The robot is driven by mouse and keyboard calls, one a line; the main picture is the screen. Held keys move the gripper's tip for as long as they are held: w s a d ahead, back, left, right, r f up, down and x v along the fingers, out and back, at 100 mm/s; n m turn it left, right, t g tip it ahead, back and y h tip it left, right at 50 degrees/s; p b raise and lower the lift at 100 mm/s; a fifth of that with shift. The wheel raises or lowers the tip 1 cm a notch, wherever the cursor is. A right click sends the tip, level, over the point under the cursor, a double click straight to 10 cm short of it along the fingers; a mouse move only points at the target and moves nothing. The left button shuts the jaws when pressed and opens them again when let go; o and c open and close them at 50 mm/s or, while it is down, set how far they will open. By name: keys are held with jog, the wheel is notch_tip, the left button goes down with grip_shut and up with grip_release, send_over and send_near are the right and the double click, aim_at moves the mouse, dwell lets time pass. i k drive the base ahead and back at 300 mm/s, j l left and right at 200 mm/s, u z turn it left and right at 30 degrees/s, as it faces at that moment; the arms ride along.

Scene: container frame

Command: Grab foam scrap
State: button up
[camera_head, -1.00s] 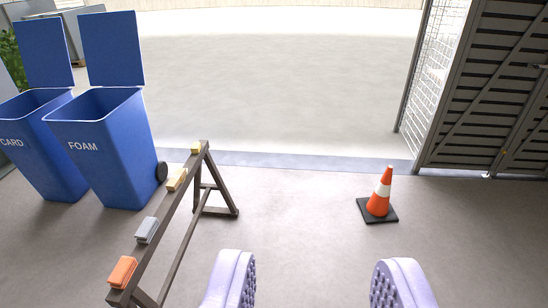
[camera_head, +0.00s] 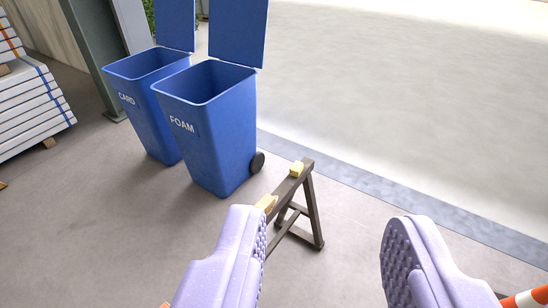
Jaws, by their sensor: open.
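My gripper (camera_head: 326,240) is open, its two pale purple studded fingers wide apart with nothing between them. A dark sawhorse (camera_head: 309,205) stands beyond the left finger, which hides much of its beam. A small yellow block (camera_head: 296,168) sits on the beam's far end. A tan block (camera_head: 267,202) sits nearer, partly hidden behind the left finger's tip. A sliver of orange (camera_head: 165,305) shows at the bottom edge. The grey block is hidden. I cannot tell which block is the foam scrap.
A blue bin marked FOAM (camera_head: 222,150) stands open behind the sawhorse, with an open blue CARD bin (camera_head: 150,125) to its left. A stack of white boards (camera_head: 30,110) is at the far left. An orange-and-white cone (camera_head: 530,299) is cut off at bottom right.

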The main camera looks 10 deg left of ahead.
aim_at(297, 169)
jog(key=i+l, duration=0.2)
jog(key=i, duration=0.9)
jog(key=i+l+z, duration=0.15)
jog(key=i, duration=0.9)
jog(key=i+l, duration=0.15)
jog(key=i, duration=0.95)
